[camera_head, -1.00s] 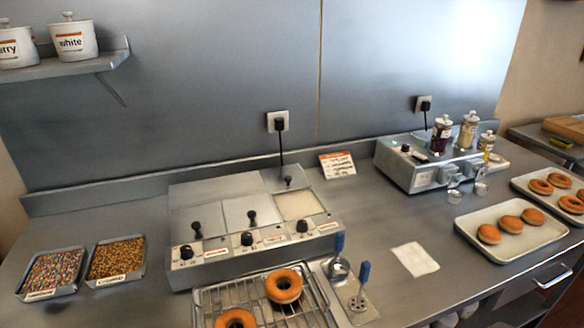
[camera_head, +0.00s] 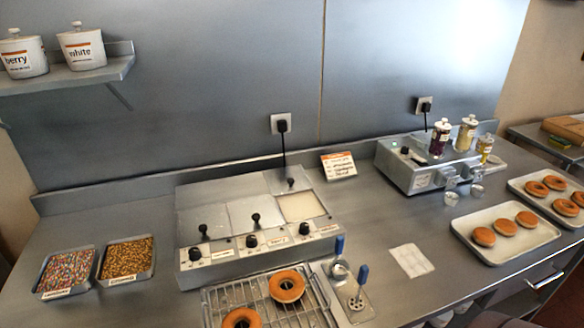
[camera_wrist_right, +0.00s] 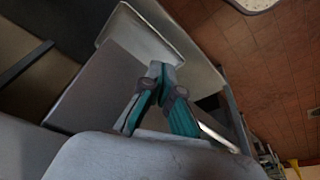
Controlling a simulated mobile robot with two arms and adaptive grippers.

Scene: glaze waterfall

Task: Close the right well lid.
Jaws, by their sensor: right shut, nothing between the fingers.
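The glaze warmer (camera_head: 262,256) stands on the counter in the middle of the head view. Its right well (camera_head: 302,207) is open and shows a pale cream surface. The right well lid (camera_head: 281,178) stands raised behind the well, with its black knob (camera_head: 291,183) facing out. The left lid (camera_head: 203,224) and middle lid (camera_head: 243,212) lie closed with their knobs up. My right gripper (camera_wrist_right: 162,72) shows only in the right wrist view, shut and empty, with a pale tray-like edge (camera_wrist_right: 140,38) beyond its tips. My left gripper is not in view.
A wire rack (camera_head: 262,302) with doughnuts sits in front of the warmer. Ladles (camera_head: 340,262) stand to its right. Topping trays (camera_head: 125,260) are at left, doughnut trays (camera_head: 505,246) at right. A small sign (camera_head: 338,166) stands behind. Counter right of the warmer is mostly clear.

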